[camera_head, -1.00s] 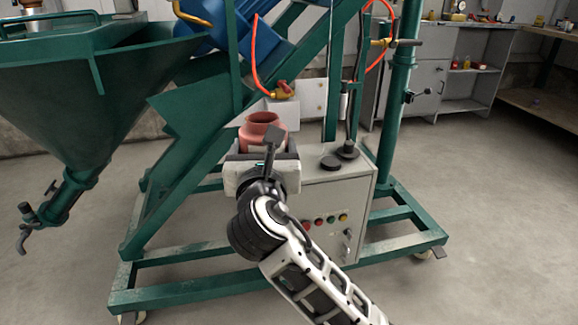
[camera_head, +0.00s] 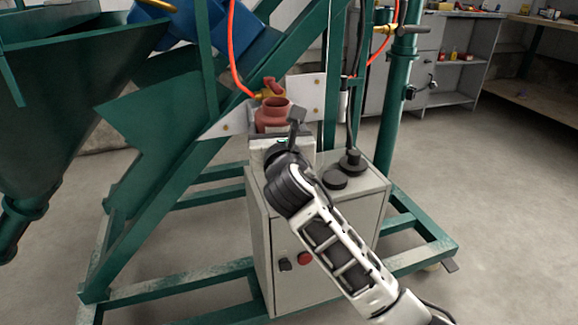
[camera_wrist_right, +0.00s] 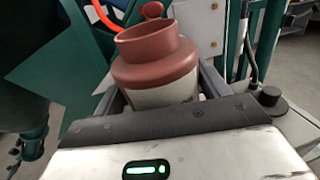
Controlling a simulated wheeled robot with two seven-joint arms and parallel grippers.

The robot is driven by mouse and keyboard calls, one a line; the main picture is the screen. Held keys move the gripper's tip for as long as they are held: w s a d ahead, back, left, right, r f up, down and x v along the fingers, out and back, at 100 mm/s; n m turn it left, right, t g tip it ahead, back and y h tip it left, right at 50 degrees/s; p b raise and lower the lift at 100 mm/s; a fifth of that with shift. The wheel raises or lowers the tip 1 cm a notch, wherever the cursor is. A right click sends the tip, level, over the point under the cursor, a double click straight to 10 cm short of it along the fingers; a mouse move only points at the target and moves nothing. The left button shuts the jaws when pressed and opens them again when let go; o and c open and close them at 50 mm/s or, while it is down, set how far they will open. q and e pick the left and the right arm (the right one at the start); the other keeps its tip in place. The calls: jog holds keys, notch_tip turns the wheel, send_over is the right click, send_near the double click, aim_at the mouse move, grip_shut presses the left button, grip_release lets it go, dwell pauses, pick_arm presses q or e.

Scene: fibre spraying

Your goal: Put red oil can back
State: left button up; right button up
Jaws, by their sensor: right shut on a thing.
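The red oil can (camera_head: 273,115) has a wide open neck and is held upright at the end of my right arm in the head view. My right gripper (camera_head: 280,140) is shut on it, above the back left of the grey control cabinet. In the right wrist view the can (camera_wrist_right: 156,65) shows a red shoulder and neck over a pale lower body, between the two fingers of the gripper (camera_wrist_right: 165,95). Whether the can's base touches the cabinet is hidden. My left gripper is not in view.
The grey control cabinet (camera_head: 345,214) has black round caps (camera_head: 334,179) on top. Green frame beams (camera_head: 165,150) rise behind and to the left. Open floor lies to the right.

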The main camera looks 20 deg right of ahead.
jog(key=shift+o, duration=0.2)
jog(key=d+f, duration=0.1)
jog(key=w+f+b, duration=0.1)
jog(key=f, duration=0.1)
jog(key=w+d+f, duration=0.1)
jog(key=shift+d+f, duration=0.15)
jog(key=shift+d, duration=0.2)
jog(key=f+b, duration=0.3)
jog(key=shift+w+d+f, duration=0.15)
jog(key=shift+d+f, duration=0.05)
jog(key=shift+f, duration=0.2)
jog(key=o, duration=1.3)
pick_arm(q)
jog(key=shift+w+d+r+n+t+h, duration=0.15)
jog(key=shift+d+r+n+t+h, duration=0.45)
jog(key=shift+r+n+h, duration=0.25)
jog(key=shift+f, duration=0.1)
